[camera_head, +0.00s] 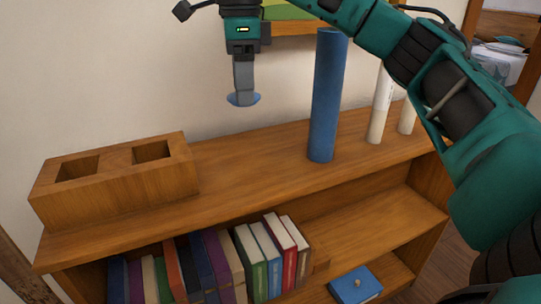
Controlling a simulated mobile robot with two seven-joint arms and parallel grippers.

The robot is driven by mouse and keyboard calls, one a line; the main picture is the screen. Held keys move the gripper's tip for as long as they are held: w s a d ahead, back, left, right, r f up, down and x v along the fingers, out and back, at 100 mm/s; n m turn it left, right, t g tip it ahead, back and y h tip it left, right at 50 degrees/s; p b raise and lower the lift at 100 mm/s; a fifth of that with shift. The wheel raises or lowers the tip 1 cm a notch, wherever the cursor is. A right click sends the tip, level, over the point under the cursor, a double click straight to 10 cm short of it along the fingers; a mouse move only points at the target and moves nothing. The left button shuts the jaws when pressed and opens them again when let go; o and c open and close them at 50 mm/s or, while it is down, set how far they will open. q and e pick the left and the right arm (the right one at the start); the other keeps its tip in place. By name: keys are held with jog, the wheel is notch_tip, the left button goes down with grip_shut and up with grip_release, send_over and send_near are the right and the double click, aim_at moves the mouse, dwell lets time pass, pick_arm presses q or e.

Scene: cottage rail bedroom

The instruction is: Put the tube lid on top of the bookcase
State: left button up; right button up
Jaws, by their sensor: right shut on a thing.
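My right gripper (243,86) points down at the upper middle of the head view, shut on the tube lid (243,100). The lid is a small blue round disc, held in the air above the back part of the bookcase top (240,180). It is apart from the wooden surface. A tall blue tube (328,95) stands upright on the bookcase top, to the right of the lid; its upper end is partly behind my right arm. My left gripper is not in view.
A wooden block with two square hollows (115,185) sits at the left end of the top. Pale tubes (379,115) stand at the right. Books (255,262) and a blue box (355,286) are on the shelf below. The top is clear between block and blue tube.

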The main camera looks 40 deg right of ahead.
aim_at(248, 173)
notch_tip(248, 173, down, 15)
jog(key=shift+f+b, duration=0.2)
jog(key=shift+b, duration=0.5)
jog(key=shift+f, duration=0.1)
jog(key=o, duration=1)
notch_tip(248, 173, up, 12)
jog(key=shift+r+p, duration=0.15)
jog(key=shift+p, duration=0.6)
